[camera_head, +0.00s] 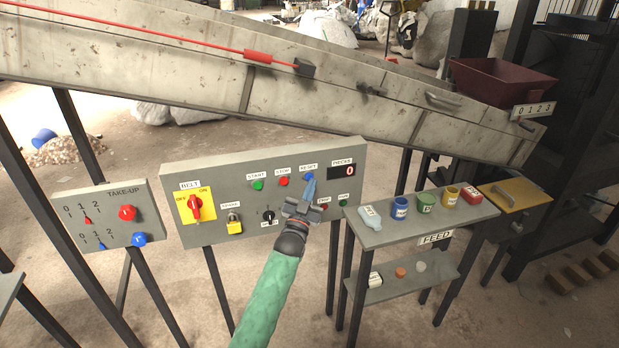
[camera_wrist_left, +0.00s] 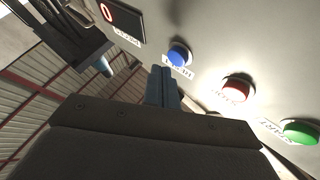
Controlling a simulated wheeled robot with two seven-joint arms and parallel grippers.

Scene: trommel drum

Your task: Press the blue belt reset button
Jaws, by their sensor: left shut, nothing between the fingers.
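The blue reset button (camera_wrist_left: 178,55) sits on the grey belt panel (camera_head: 330,155), with a label under it in the wrist view. In the head view the button (camera_head: 308,177) shows just at the tip of my left gripper (camera_head: 309,186). My left gripper is shut and empty, its blue-grey fingers pointing at the panel. In the wrist view the fingertips (camera_wrist_left: 162,72) are close beside the button; I cannot tell whether they touch it. The red stop button (camera_wrist_left: 238,88) and green start button (camera_wrist_left: 300,131) are in the same row. My right gripper is not in view.
The belt panel also holds a red-on-yellow belt switch (camera_head: 195,206), a yellow padlock (camera_head: 234,226) and a pieces display (camera_head: 342,171). A take-up panel (camera_head: 105,215) stands at left. The feed shelf (camera_head: 430,222) with several containers stands at right. The conveyor (camera_head: 330,100) slopes above.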

